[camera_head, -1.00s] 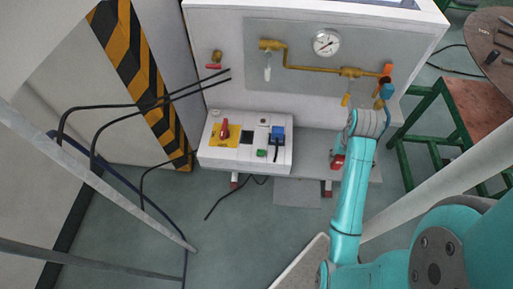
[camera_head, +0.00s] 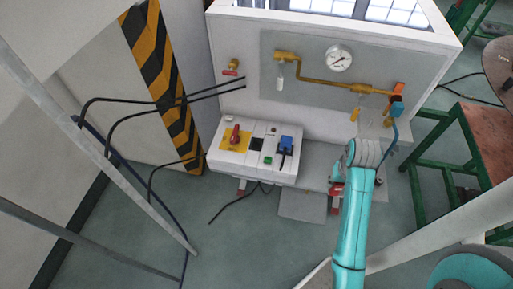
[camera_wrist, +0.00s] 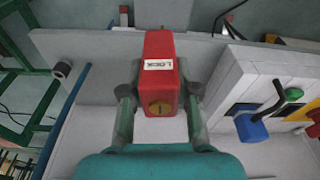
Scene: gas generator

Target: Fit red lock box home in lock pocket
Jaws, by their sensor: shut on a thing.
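The red lock box (camera_wrist: 159,72) is marked "LOCK" and has a brass keyed disc on its near end. My gripper (camera_wrist: 160,92) is shut on it, with one finger on each side. In the head view, the box (camera_head: 337,189) shows as a small red patch by my gripper (camera_head: 337,180), beside the pale ledge (camera_head: 315,155) right of the control box. The box's far end lies over a pale plate edge in the wrist view. I cannot make out the lock pocket, nor tell whether the box touches anything there.
The white control box (camera_head: 270,170) has a red switch (camera_head: 235,133) and a blue plug (camera_head: 286,144); it stands left of my gripper. A gauge (camera_head: 340,57) and brass pipe (camera_head: 325,82) are on the panel above. A green-framed table (camera_head: 440,145) stands to the right. Cables hang at left.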

